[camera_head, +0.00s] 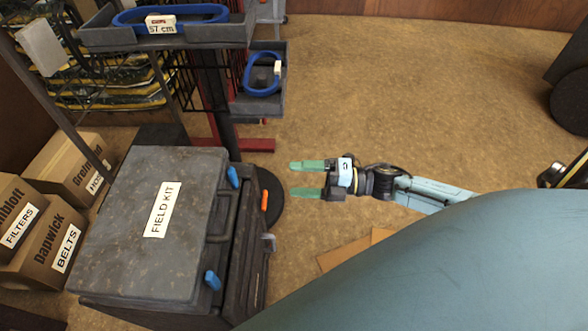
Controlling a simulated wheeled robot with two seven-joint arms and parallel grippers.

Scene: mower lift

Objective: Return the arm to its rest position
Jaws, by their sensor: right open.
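My right gripper (308,179) is open and empty. Its two green fingers point left, one above the other in the picture, over the brown floor. Its arm (425,194) comes in from the right, partly behind a large blue-grey surface in the foreground. The gripper is to the right of the grey case labelled FIELD KIT (150,225) and apart from it. My left gripper does not show.
Trays with blue hoops (262,74) stand on a post at the upper left, one tagged 57 cm. Cardboard boxes (45,240) labelled FILTERS and BELTS sit at the left. A dark wheel (571,101) is at the right edge. The upper middle floor is clear.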

